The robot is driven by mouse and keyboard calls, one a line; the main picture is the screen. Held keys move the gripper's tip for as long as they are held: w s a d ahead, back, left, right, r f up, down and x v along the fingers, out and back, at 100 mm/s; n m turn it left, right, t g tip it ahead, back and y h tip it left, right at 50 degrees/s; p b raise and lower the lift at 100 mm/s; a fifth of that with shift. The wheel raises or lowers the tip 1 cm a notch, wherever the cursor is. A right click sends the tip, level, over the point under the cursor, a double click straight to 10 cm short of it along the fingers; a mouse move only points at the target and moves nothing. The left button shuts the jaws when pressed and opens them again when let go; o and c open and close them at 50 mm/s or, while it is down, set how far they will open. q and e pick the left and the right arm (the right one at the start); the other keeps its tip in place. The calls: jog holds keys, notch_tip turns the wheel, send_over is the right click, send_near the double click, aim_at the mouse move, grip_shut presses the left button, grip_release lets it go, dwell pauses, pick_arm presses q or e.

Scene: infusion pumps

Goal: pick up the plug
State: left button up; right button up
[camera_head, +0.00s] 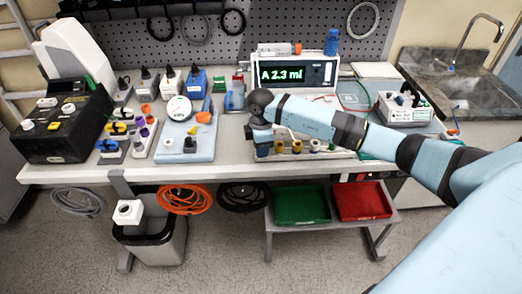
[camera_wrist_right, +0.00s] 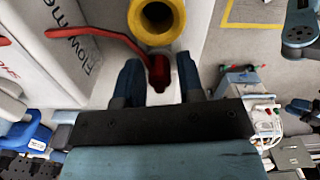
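My right gripper (camera_head: 262,132) is low over the front of the bench, just behind a row of coloured round parts. In the right wrist view its two dark blue fingers (camera_wrist_right: 160,82) stand apart, so it is open. A dark red piece with a red cord, which looks like the plug (camera_wrist_right: 158,74), shows in the gap between the fingers, with space visible on both sides. I cannot make the plug out in the head view, where my arm covers that spot. My left gripper is not in view.
A yellow ring (camera_wrist_right: 152,20) is just beyond the fingertips. A pump with a green display (camera_head: 297,73) stands behind my gripper. Several small devices crowd the bench to the left. A green tray (camera_head: 301,221) and a red tray (camera_head: 362,216) sit on a low shelf.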

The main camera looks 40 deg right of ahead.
grip_shut()
